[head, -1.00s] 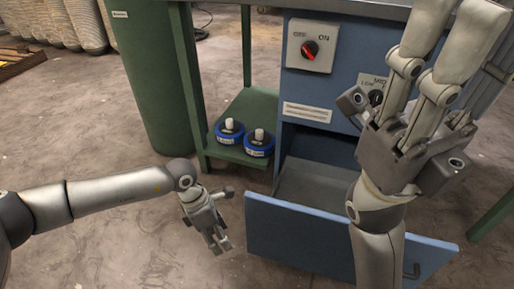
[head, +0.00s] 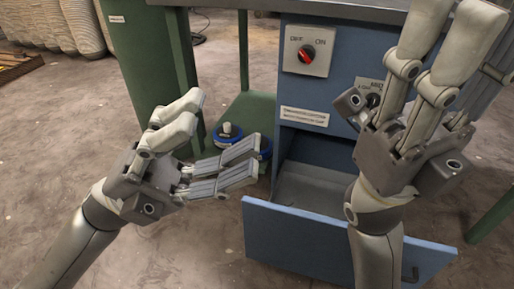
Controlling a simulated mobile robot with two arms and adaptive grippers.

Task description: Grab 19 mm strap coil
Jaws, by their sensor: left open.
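Two blue-rimmed strap coils with pale centres lie on the low green shelf. The left coil (head: 224,141) shows in part behind my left gripper. The right coil (head: 266,147) is mostly hidden by that gripper's fingers. I cannot read the width on either label. My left gripper (head: 226,137) is open and empty, with its fingers spread in front of the shelf and pointing right. I cannot tell if it touches a coil. My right gripper (head: 440,60) is raised in front of the blue cabinet. Its fingers run to the top edge, and their tips are not clear.
The blue cabinet (head: 335,85) has a red OFF/ON switch (head: 306,55) and a lower drawer (head: 310,240) pulled out. The green shelf (head: 250,108) sits left of it, beside a thick green post (head: 150,70).

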